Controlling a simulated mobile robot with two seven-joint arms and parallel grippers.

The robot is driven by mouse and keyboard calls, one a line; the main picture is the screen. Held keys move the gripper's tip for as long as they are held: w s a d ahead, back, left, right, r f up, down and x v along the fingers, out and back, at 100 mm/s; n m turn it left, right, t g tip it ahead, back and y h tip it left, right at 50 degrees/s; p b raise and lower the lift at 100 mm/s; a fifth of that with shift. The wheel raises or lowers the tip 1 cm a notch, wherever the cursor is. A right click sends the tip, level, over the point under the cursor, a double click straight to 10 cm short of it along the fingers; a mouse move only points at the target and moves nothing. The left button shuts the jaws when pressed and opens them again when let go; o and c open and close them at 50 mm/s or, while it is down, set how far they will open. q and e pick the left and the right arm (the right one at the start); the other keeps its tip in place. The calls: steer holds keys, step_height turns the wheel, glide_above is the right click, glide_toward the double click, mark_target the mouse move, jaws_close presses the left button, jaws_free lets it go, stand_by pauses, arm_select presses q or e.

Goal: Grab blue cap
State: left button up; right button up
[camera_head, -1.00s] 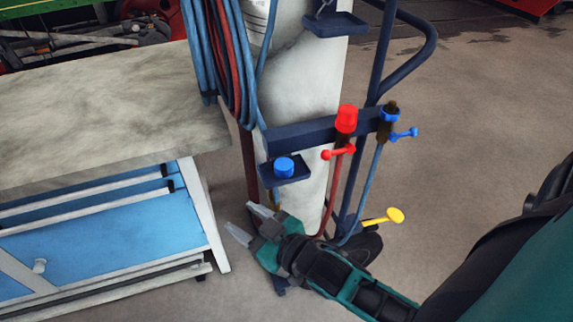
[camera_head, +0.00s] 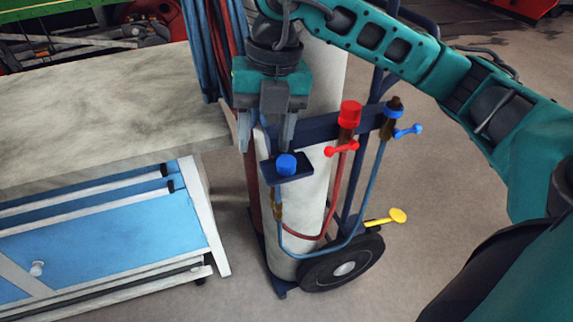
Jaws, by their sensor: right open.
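The blue cap (camera_head: 286,165) is a small round cap sitting on a small dark blue tray (camera_head: 301,170) fixed to the front of the gas-cylinder trolley. My right gripper (camera_head: 266,146) points down, its two grey fingers apart and empty. It is just above and slightly left of the cap in the picture. Whether the fingers touch anything is hard to tell. My left gripper is not in view.
A red cap (camera_head: 349,113) and a blue-topped valve (camera_head: 394,104) stand on the trolley's bar to the right. A white cylinder (camera_head: 312,205) and hoses are close behind. A workbench (camera_head: 100,110) with blue drawers is at left.

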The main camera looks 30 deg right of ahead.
steer(key=w+d+r+m+h, duration=0.1)
steer(key=d+r+m+h, duration=0.1)
steer(key=d, duration=0.2)
steer(key=t+b, duration=0.1)
steer(key=b, duration=0.1)
glide_above(287, 161)
steer(key=s, duration=0.1)
steer(key=shift+h, duration=0.4)
steer(key=f, duration=0.6)
steer(key=shift+s+a+f, duration=0.2)
steer(key=shift+a, duration=0.1)
steer(key=shift+w+f, duration=0.1)
steer(key=shift+f, duration=0.4)
steer(key=f, duration=0.2)
steer(key=w+f, duration=0.1)
steer(key=f, duration=0.1)
steer(key=shift+d+f, duration=0.2)
steer(key=shift+f, duration=0.2)
steer(key=shift+c, duration=0.4)
steer(key=c, duration=0.7)
